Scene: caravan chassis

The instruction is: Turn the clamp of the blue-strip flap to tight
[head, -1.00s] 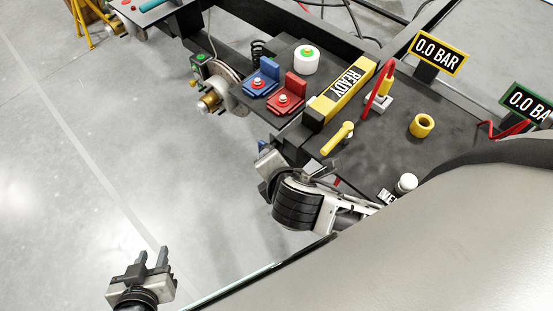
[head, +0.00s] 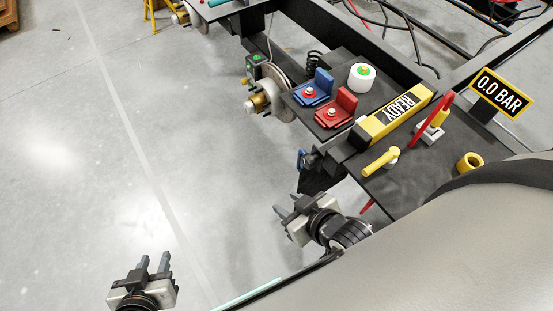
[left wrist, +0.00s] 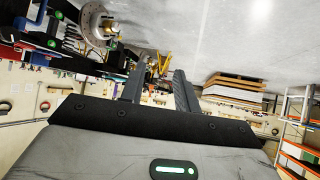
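My left gripper (head: 154,263) is low at the left of the head view, fingers apart, empty, over bare floor. Its fingers also show apart and empty in the left wrist view (left wrist: 158,88). My right gripper (head: 285,205) is below the chassis edge, over the floor, fingers apart and empty. A small blue part (head: 301,160) shows beside a dark hanging piece (head: 322,174) under the chassis plate, just above my right gripper and apart from it. I cannot tell whether this is the blue-strip flap; no clamp or its setting can be made out.
The chassis plate carries a blue block (head: 313,92), a red block (head: 337,110), a white roll (head: 362,77), a yellow READY bar (head: 403,112) and a yellow lever (head: 380,160). A brake disc (head: 279,92) stands out at its side. The floor at left is clear.

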